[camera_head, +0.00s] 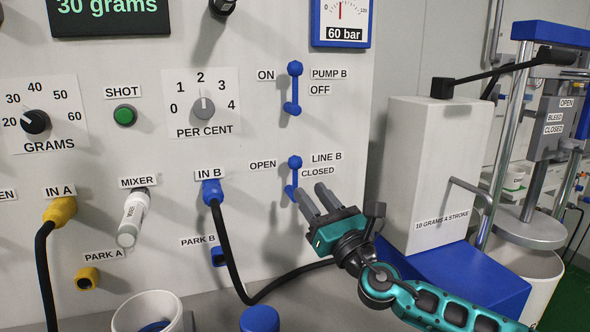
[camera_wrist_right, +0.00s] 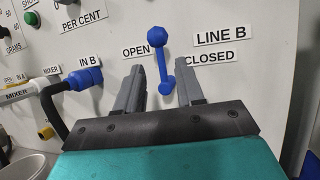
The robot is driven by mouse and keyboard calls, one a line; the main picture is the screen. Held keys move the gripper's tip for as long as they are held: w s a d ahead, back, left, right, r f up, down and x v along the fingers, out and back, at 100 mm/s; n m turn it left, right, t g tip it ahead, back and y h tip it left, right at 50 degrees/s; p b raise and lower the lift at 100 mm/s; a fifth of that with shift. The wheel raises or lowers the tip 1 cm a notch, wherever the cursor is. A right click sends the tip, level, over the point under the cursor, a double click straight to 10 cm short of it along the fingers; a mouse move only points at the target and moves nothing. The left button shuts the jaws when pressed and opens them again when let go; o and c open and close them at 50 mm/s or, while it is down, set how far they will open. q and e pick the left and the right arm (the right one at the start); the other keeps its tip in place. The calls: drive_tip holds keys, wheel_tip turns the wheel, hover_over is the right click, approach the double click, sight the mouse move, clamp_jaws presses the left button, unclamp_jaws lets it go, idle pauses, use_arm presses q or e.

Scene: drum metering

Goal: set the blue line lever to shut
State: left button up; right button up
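The blue LINE B lever (camera_head: 294,176) is on the white panel, between an OPEN label (camera_head: 263,165) at its left and a CLOSED label (camera_head: 318,171) at its right. It stands nearly upright, a round knob at its top and a smaller lower end. My right gripper (camera_head: 308,189) is open, its fingers pointing at the panel just right of the lever's lower end. In the right wrist view the lever (camera_wrist_right: 161,60) shows between and beyond the open fingers (camera_wrist_right: 160,80). I cannot tell whether a finger touches it. My left gripper is not in view.
A similar blue PUMP B lever (camera_head: 294,88) sits above. A blue IN B plug (camera_head: 212,192) with a black hose is left of LINE B. A grey pump box (camera_head: 440,170) on a blue base stands at the right. A gauge (camera_head: 343,20) reads 60 bar.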

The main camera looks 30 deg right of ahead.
sight(297, 174)
drive_tip(key=shift+p+x, duration=0.6)
drive_tip(key=shift+x, duration=3.2)
drive_tip(key=shift+c, duration=0.4)
clamp_jaws()
